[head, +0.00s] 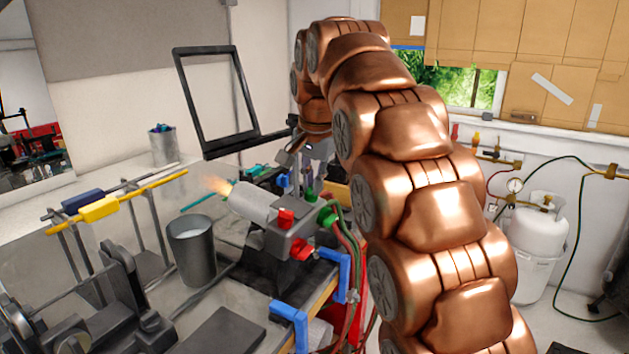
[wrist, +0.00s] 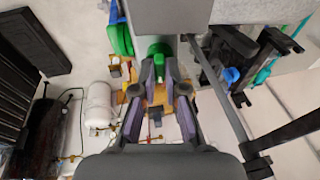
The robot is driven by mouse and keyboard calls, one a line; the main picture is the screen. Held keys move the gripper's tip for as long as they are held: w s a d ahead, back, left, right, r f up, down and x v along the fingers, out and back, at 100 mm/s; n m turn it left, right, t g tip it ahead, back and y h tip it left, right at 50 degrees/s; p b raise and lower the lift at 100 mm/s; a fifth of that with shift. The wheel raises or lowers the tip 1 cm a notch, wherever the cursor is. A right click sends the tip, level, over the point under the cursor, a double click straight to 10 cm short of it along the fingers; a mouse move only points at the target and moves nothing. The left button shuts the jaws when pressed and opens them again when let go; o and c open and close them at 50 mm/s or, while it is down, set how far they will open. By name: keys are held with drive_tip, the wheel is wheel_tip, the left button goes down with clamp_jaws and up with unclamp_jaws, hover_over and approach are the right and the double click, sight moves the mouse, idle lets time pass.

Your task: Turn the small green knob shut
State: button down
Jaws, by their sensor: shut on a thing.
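The grey torch (head: 255,203) stands on the bench with a flame at its left end. A small green knob (wrist: 158,50) lies between my fingertips in the wrist view. My gripper (wrist: 160,66) is shut on it, its two purple-grey pads on either side. The pads cover part of the knob. A larger green piece (wrist: 120,38) sits left of it. In the head view my gripper (head: 312,160) is above the torch's back end, partly hidden by my copper arm. Green parts (head: 327,215) and red knobs (head: 286,217) show on the torch body there.
A grey metal cup (head: 192,250) stands left of the torch. A black upright frame (head: 245,90) is behind my gripper. Hoses (head: 345,235) run down from the torch. Blue clamps (head: 290,315) sit at the bench edge. A white gas tank (head: 538,235) stands at right.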

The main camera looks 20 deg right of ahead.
sight(314, 196)
drive_tip(key=c, duration=1.2)
unclamp_jaws()
drive_tip(key=shift+r, duration=0.1)
drive_tip(key=shift+v, duration=1.3)
drive_tip(key=shift+s+r, duration=0.1)
drive_tip(key=shift+s, duration=0.05)
drive_tip(key=shift+s+a, duration=0.25)
drive_tip(key=shift+s, duration=1.7)
drive_tip(key=shift+s+a, duration=0.25)
drive_tip(key=shift+s, duration=1.75)
drive_tip(key=shift+s+a, duration=0.25)
drive_tip(key=shift+s, duration=1.7)
